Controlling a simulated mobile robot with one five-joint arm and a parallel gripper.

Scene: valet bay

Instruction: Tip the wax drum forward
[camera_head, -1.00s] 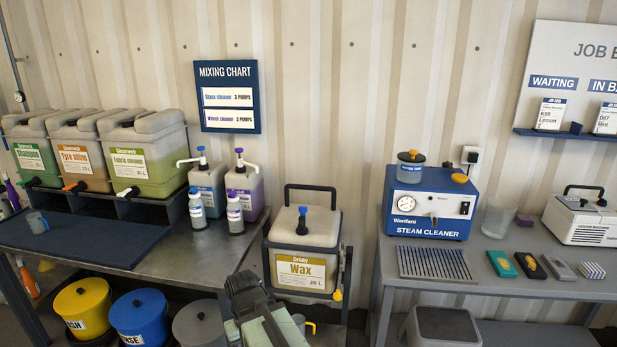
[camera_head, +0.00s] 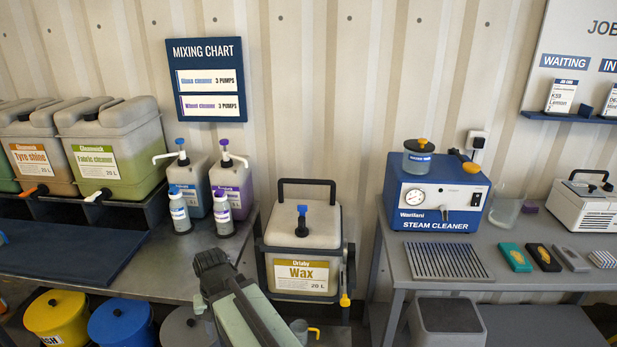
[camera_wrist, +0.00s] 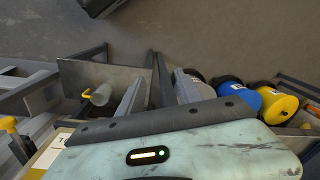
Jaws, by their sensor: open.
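The wax drum (camera_head: 303,238) is a grey, square-shouldered container with a yellow Wax label and a blue-topped cap. It sits upright in a dark tilting frame (camera_head: 262,262) with a black bar handle (camera_head: 307,183) above it. A yellow knob (camera_head: 345,299) is at the frame's lower right. In the head view my arm is in front of the drum, to its left; the fingers are hidden there. In the wrist view my gripper (camera_wrist: 157,75) is open and empty, pointing down toward the floor, with part of a yellow label at the lower left edge.
A jug with a yellow handle (camera_wrist: 100,95) stands below the drum. Bins, including a blue one (camera_head: 120,318), are under the left bench. The steam cleaner (camera_head: 437,195) stands on the right bench (camera_head: 395,265). Pump bottles (camera_head: 232,185) are left of the drum.

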